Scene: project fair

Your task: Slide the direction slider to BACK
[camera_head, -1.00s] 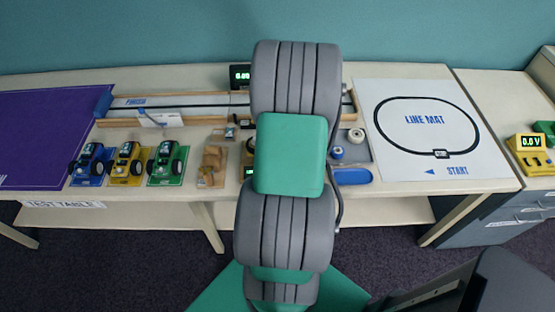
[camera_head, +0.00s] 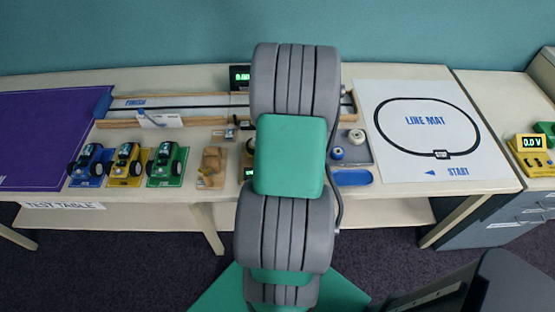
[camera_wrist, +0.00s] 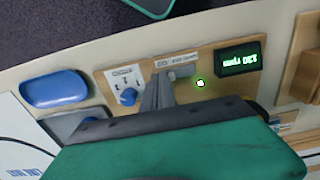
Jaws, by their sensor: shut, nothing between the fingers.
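A wooden control panel (camera_wrist: 222,58) shows in the wrist view, with a grey slider part (camera_wrist: 183,72) under a small label strip. The label is too small to read, so I cannot tell the slider's position. My gripper (camera_wrist: 159,82) is shut and empty, its fingertips over the panel just left of the slider part. I cannot tell whether they touch it. A blue knob (camera_wrist: 128,96) sits left of the fingers, a lit green lamp (camera_wrist: 200,83) to their right, and a green-lettered display (camera_wrist: 240,62) at the upper right. In the head view my arm hides most of the panel and the gripper.
A blue tray (camera_wrist: 54,89) lies left of the panel. In the head view, blue, yellow and green cars (camera_head: 165,164) stand at the left. A track (camera_head: 185,104) runs behind, with a black display (camera_head: 240,76). The line mat (camera_head: 430,130) lies right.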

